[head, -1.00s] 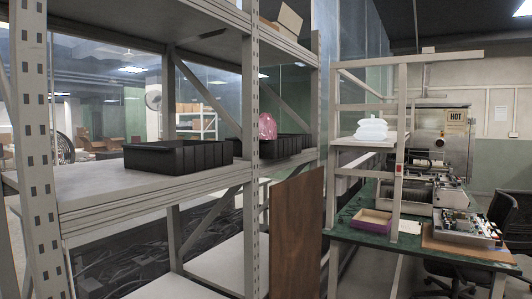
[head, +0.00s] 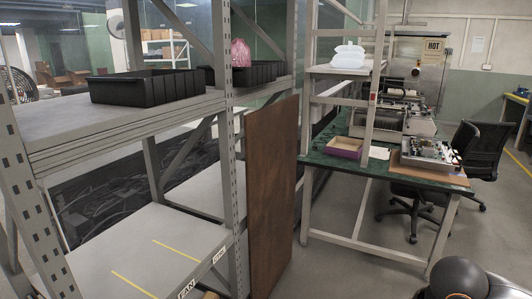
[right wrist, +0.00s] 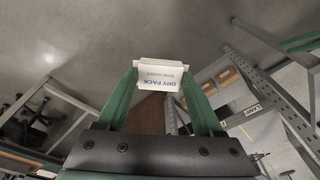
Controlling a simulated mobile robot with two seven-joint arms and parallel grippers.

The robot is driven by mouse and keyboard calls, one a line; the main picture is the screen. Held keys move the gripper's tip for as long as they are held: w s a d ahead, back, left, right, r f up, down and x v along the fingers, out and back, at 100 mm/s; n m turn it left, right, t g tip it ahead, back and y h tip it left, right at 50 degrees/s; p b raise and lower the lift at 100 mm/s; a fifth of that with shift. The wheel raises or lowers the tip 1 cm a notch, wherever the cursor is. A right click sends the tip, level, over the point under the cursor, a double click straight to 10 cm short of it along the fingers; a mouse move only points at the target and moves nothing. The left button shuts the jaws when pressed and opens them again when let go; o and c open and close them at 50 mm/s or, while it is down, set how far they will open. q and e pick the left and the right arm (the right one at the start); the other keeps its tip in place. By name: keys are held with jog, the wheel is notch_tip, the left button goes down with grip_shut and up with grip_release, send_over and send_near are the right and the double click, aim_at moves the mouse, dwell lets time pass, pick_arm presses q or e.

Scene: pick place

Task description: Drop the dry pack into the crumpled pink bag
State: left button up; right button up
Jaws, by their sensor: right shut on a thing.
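The dry pack (right wrist: 158,76) is a small white packet with blue lettering, seen in the right wrist view. My right gripper (right wrist: 163,88), with green fingers, is shut on it, one finger on each side. The crumpled pink bag (head: 240,53) shows in the head view on the upper shelf, at the far black bin. Its lower part is hidden by the bin wall, and I cannot tell what is inside it. My right gripper and the dry pack are not visible in the head view. My left gripper is in neither view.
Black bins (head: 147,90) stand on the grey shelf rack (head: 110,122). A brown board (head: 271,195) leans at the rack's right end. A green-topped workbench (head: 330,162) holds a purple tray (head: 345,147) and machines. White bags (head: 348,56) lie on its upper shelf. The floor in front is open.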

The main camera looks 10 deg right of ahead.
jog(key=w+a+r+m+p, duration=0.1)
jog(key=w+a+r+p, duration=0.1)
jog(key=a+r, duration=0.3)
jog(key=shift+a+r+m+h+p, duration=0.3)
jog(key=shift+a+m+p, duration=0.1)
jog(key=shift+a, duration=0.45)
jog(key=shift+w, duration=0.1)
